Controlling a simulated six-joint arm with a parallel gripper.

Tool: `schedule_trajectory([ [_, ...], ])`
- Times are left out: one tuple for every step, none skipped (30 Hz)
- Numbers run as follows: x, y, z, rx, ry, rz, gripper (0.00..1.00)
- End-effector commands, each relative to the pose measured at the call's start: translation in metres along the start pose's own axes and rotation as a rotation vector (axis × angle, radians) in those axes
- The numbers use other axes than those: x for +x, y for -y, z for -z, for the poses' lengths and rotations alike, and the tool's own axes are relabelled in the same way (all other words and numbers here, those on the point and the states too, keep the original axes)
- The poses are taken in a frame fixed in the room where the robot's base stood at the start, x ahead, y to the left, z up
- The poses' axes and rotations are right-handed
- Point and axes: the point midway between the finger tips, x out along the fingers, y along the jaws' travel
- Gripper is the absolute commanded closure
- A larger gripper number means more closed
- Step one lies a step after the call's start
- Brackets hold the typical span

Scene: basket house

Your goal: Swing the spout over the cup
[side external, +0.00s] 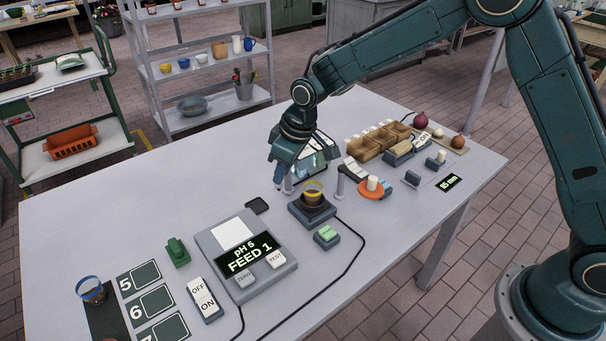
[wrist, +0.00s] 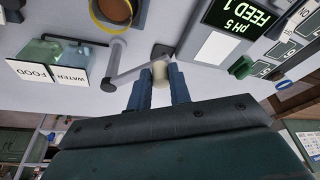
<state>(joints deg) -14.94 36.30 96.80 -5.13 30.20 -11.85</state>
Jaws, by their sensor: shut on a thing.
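In the wrist view, my gripper (wrist: 160,80) has its two blue fingers closed on a pale knob (wrist: 160,71). The knob is at one end of the grey spout bar (wrist: 132,75), next to a small dark fitting. At the other end, a short grey tube points towards the cup (wrist: 112,12), which is cut by the top edge. In the side view, the yellow-rimmed cup (side external: 313,196) stands on a dark square base (side external: 322,214). My gripper (side external: 285,186) is beside it on the left. My wrist hides most of the spout there.
A panel (side external: 243,252) reading "pH 5 FEED 1" stands left of the cup. A green button (side external: 327,233) is in front of it. Containers labelled FOOD and WATER (wrist: 52,58) are close to the spout. An orange dish (side external: 371,190) and wooden boxes (side external: 378,140) lie right.

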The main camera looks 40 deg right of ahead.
Motion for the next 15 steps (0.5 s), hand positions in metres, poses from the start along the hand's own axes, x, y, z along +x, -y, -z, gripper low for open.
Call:
schedule_trajectory([
  [-0.0003,-0.0037,0.0002,0.007,-0.002,-0.007,0.89],
  [-0.0004,-0.0037,0.0002,0.007,-0.002,-0.007,0.89],
  [-0.0003,-0.0037,0.0002,0.007,-0.002,-0.007,0.89],
  [-0.0004,-0.0038,0.0002,0.007,-0.002,-0.007,0.89],
  [-0.0004,-0.0038,0.0001,0.007,-0.002,-0.007,0.89],
  [-0.0005,-0.0040,-0.0002,0.007,-0.002,-0.007,0.89],
  [-0.0006,-0.0042,-0.0005,0.007,-0.002,-0.007,0.89],
  [-0.0008,-0.0045,-0.0010,0.008,-0.002,-0.007,0.89],
  [-0.0011,-0.0050,-0.0017,0.008,-0.002,-0.007,0.89],
  [-0.0013,-0.0055,-0.0025,0.008,-0.002,-0.007,0.89],
  [-0.0016,-0.0060,-0.0033,0.008,-0.002,-0.007,0.89],
  [-0.0021,-0.0068,-0.0047,0.009,-0.002,-0.008,0.89],
  [-0.0024,-0.0074,-0.0059,0.009,-0.002,-0.008,0.89],
  [-0.0028,-0.0081,-0.0071,0.009,-0.002,-0.008,0.89],
  [-0.0033,-0.0089,-0.0086,0.009,-0.002,-0.008,0.89],
])
